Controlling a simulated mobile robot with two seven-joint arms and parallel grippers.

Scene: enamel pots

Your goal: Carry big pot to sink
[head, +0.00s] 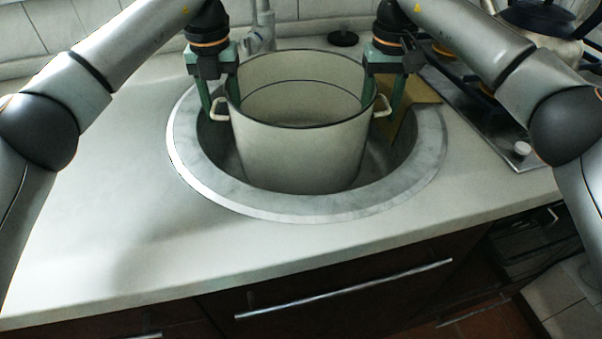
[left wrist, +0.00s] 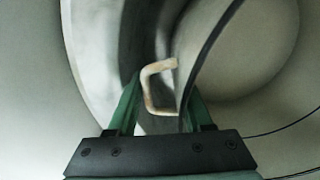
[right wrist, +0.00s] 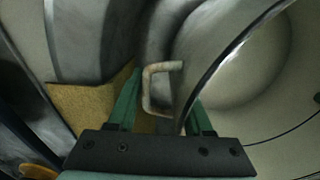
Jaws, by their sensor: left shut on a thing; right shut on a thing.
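The big pot (head: 300,158) is cream enamel with a dark rim and a loop handle on each side. It stands upright within the opening of the round sink (head: 208,185), its lower part below the sink rim. Whether its base touches the sink bottom is hidden. My left gripper (head: 219,103) is shut on the pot at its left handle (left wrist: 148,88). My right gripper (head: 385,103) is shut on the pot at its right handle (right wrist: 150,88). In both wrist views the handle and the pot's rim lie between the green fingers.
A tap (head: 262,30) stands behind the sink. A black round piece (head: 343,38) lies on the counter behind. A tan board or cloth (head: 420,88) is at the sink's right edge. A hob with a kettle (head: 545,25) is at right. The counter (head: 110,210) at left is clear.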

